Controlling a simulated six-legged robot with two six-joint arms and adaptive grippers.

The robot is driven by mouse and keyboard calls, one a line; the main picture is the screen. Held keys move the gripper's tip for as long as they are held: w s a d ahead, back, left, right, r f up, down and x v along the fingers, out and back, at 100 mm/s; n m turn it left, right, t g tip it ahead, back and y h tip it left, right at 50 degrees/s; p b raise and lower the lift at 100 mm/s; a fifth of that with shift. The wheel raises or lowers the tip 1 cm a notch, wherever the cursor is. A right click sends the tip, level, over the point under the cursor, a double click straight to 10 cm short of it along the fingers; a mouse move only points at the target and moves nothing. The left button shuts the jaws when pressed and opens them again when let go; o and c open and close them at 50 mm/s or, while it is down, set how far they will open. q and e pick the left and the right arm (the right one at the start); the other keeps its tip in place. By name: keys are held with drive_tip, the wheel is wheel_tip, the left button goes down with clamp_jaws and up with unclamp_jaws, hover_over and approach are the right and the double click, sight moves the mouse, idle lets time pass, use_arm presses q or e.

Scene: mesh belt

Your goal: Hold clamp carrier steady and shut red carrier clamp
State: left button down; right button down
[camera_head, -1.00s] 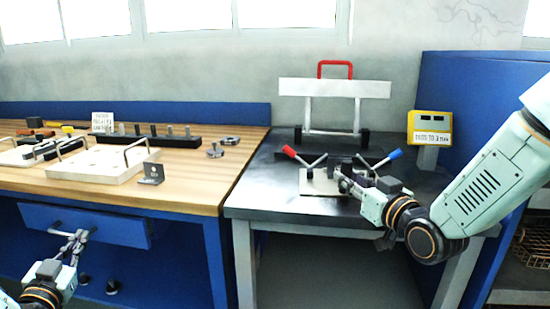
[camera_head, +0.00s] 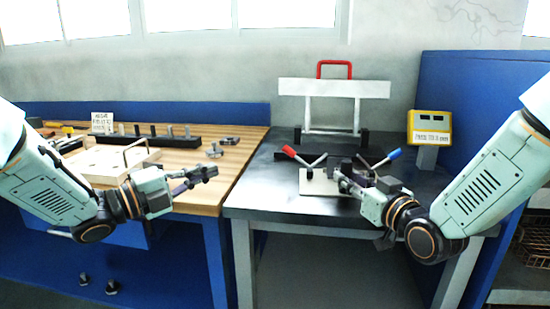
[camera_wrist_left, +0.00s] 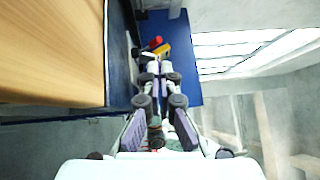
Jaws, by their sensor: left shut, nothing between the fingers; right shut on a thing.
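The clamp carrier (camera_head: 316,183) is a pale plate lying on the dark metal table, with two toggle clamps on it. The red clamp's handle (camera_head: 289,151) slants up to the left. The blue clamp's handle (camera_head: 394,154) slants up to the right. My right gripper (camera_head: 341,177) is at the carrier's right side, shut on a part of the carrier; its fingertips are partly hidden. My left gripper (camera_head: 213,171) is shut and empty, in the air left of the metal table, apart from the red handle. In the left wrist view its fingers (camera_wrist_left: 158,66) are together, with a red object (camera_wrist_left: 155,42) beyond them.
A white frame with a red handle (camera_head: 334,89) stands behind the carrier. A yellow display box (camera_head: 430,122) stands at the back right. The wooden bench (camera_head: 236,160) at left holds a white tray, blocks and metal parts. A blue panel (camera_head: 480,95) borders the right.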

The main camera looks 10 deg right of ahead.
use_arm(q)
drive_tip(key=d+m+g, duration=0.1)
drive_tip(key=m, duration=0.2)
drive_tip(key=d+m+g, duration=0.1)
drive_tip(key=d+m, duration=0.1)
drive_tip(key=m, duration=0.2)
drive_tip(key=d+m+g+y, duration=0.1)
drive_tip(key=m, duration=0.3)
drive_tip(key=shift+s+d+f, duration=0.1)
drive_tip(key=shift+s+d, duration=0.05)
drive_tip(key=shift+s, duration=0.25)
drive_tip(key=x, duration=0.9)
drive_tip(key=shift+d+f, duration=0.1)
drive_tip(key=shift+f, duration=0.05)
drive_tip(key=shift+w+d+r, duration=0.25)
drive_tip(key=shift+w+d, duration=0.2)
drive_tip(key=shift+w, duration=0.1)
drive_tip(key=shift+w+d+r, duration=0.25)
drive_tip(key=shift+w+d, duration=0.25)
drive_tip(key=shift+w, duration=0.05)
drive_tip(key=shift+w+d+r, duration=0.35)
drive_tip(key=shift+w+d, duration=0.05)
drive_tip(key=shift+w, duration=0.2)
